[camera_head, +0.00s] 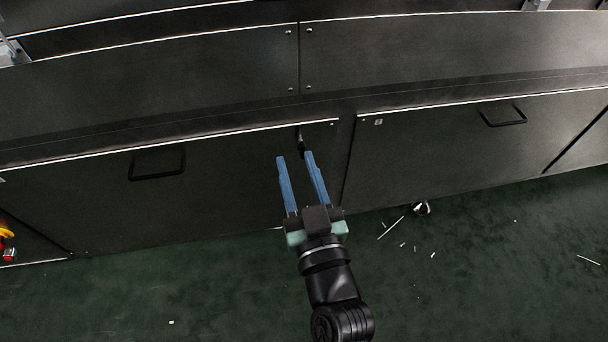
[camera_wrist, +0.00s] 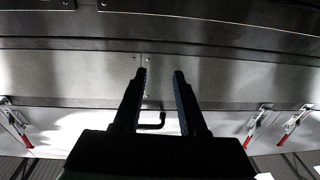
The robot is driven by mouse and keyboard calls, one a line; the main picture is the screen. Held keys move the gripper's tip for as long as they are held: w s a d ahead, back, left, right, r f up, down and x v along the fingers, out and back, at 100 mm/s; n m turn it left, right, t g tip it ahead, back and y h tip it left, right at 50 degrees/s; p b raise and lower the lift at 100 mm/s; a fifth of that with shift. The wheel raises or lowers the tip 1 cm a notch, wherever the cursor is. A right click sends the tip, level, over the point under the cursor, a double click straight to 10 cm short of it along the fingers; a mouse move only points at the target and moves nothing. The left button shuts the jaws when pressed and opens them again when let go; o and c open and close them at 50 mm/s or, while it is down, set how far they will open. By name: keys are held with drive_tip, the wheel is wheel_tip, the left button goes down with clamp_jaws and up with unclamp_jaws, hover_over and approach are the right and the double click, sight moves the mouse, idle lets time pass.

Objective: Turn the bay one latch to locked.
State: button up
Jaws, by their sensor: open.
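A small dark latch (camera_head: 301,139) sits near the top right corner of the left lower door (camera_head: 230,170) in the head view. It is dark on dark, so its turn position is hard to tell. My gripper (camera_head: 295,155) is open, with two blue fingers pointing at the door just below the latch. Nothing is between the fingers. In the wrist view my gripper (camera_wrist: 160,74) shows as two dark, parted fingers. A black bent lever (camera_wrist: 153,123) shows between them there; I cannot tell whether it is the latch. Whether a finger touches the door is unclear.
The left door has a black pull handle (camera_head: 157,163), and the right door (camera_head: 430,150) has another (camera_head: 503,116). Red-handled clamps stand at left (camera_wrist: 17,124) and right (camera_wrist: 257,122). A red and yellow control (camera_head: 7,242) is at far left. Scraps lie on the green floor (camera_head: 470,250).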

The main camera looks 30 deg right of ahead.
drive_tip(key=g+b, duration=0.1)
drive_tip(key=b, duration=0.2)
approach(303, 150)
drive_tip(key=b+x, duration=0.2)
drive_tip(key=x, duration=0.7)
drive_tip(key=shift+m+h+b, duration=0.3)
drive_tip(key=shift+h, duration=0.1)
drive_tip(key=shift+w, duration=0.15)
clamp_jaws()
